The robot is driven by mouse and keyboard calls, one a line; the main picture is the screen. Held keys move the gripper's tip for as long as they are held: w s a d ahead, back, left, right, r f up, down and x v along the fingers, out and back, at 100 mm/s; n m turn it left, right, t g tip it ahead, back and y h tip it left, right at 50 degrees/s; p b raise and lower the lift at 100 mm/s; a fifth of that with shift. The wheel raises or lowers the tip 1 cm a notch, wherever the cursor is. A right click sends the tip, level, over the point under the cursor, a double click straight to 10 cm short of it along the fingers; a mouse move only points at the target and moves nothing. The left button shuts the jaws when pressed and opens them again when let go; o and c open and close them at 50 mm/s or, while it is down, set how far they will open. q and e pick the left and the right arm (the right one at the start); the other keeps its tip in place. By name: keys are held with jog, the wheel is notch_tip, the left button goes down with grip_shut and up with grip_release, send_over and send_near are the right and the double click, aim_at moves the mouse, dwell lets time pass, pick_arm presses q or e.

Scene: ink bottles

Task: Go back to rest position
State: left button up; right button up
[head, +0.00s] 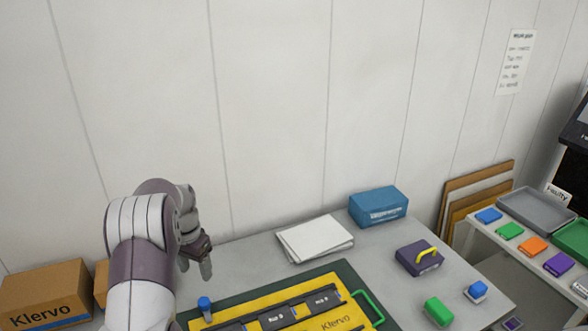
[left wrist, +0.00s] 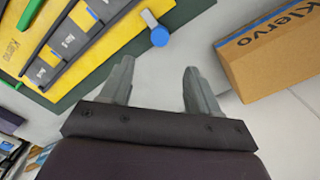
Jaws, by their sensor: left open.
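My left gripper (head: 196,262) is raised over the back left of the table in the head view, just behind a small blue-capped bottle (head: 205,308). In the left wrist view the gripper's fingers (left wrist: 155,82) are spread apart with nothing between them. The blue-capped bottle (left wrist: 158,36) lies beyond the fingertips there, at the edge of the yellow Klervo tray (left wrist: 128,68), and is not touched. The yellow tray (head: 262,298) on a dark green mat holds dark blocks in the head view. My right gripper is in neither view.
A cardboard Klervo box (head: 45,296) stands at the left. White papers (head: 315,238), a blue box (head: 378,206), a purple box with a yellow handle (head: 420,257), and green (head: 438,311) and blue (head: 476,292) items sit on the table (head: 385,270). A side shelf at right holds colored items and trays.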

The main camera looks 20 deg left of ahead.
pick_arm(q)
jog(key=s+d+r+n+t, duration=0.1)
jog(key=s+d+r, duration=0.2)
jog(key=s+d, duration=1.6)
jog(key=d, duration=0.4)
jog(key=shift+s, duration=0.25)
jog(key=shift+r, duration=0.15)
